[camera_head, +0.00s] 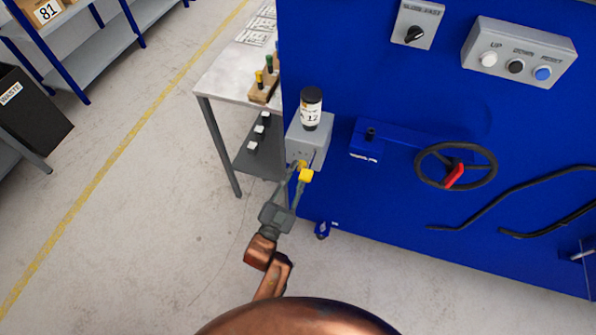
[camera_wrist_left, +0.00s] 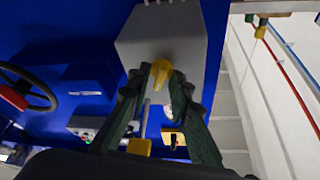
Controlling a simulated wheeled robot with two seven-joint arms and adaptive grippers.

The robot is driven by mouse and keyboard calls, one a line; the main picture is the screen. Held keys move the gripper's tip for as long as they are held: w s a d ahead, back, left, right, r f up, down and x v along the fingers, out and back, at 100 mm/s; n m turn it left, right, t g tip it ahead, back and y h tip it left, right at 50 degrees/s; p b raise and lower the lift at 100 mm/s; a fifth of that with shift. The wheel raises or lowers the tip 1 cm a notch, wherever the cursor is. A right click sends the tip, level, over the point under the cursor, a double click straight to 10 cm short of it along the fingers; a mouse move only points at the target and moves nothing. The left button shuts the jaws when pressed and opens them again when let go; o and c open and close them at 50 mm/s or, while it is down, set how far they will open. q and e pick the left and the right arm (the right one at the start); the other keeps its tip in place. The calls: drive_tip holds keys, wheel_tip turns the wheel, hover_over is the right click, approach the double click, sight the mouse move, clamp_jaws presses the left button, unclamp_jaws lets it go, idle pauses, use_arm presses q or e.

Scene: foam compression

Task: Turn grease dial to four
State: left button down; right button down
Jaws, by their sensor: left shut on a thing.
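The grease dial is a yellow knob (camera_head: 301,164) on the front of a grey box (camera_head: 302,139) fixed at the left edge of the blue machine. In the left wrist view the knob (camera_wrist_left: 160,70) sits between my fingertips. My left gripper (camera_head: 298,170) is shut on it, with one finger on each side; it also shows in the left wrist view (camera_wrist_left: 161,84). A dark-capped bottle (camera_head: 311,108) with a white label stands on the box. The dial's numbers cannot be read. My right gripper is out of view.
The blue panel (camera_head: 340,60) carries a black handwheel (camera_head: 456,166) with a red grip, a push-button box (camera_head: 521,52) and a selector switch (camera_head: 417,25). A side table (camera_head: 222,76) stands behind at left.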

use_arm(q)
drive_tip(key=m+p, duration=0.1)
drive_tip(key=m+g+h+p, duration=0.1)
drive_tip(key=m+p, duration=0.1)
drive_tip(key=m, duration=0.1)
drive_tip(key=shift+r+p, duration=0.25)
drive_tip(key=shift+p, duration=0.1)
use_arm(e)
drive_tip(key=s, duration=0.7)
use_arm(q)
drive_tip(key=m+g+h+p, duration=0.1)
drive_tip(key=m+g+p, duration=0.1)
drive_tip(key=m+p, duration=0.1)
drive_tip(key=shift+f+m+g+p, duration=0.1)
drive_tip(key=shift+m+g+p, duration=0.3)
drive_tip(key=shift+m+p, duration=0.75)
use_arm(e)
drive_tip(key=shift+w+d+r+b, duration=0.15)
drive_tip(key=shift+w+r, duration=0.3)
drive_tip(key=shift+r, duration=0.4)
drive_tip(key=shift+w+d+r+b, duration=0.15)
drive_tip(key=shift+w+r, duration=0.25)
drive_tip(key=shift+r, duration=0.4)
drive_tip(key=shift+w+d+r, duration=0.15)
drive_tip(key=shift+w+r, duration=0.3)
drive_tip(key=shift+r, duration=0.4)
use_arm(q)
drive_tip(key=shift+m, duration=0.35)
drive_tip(key=shift+f, duration=0.1)
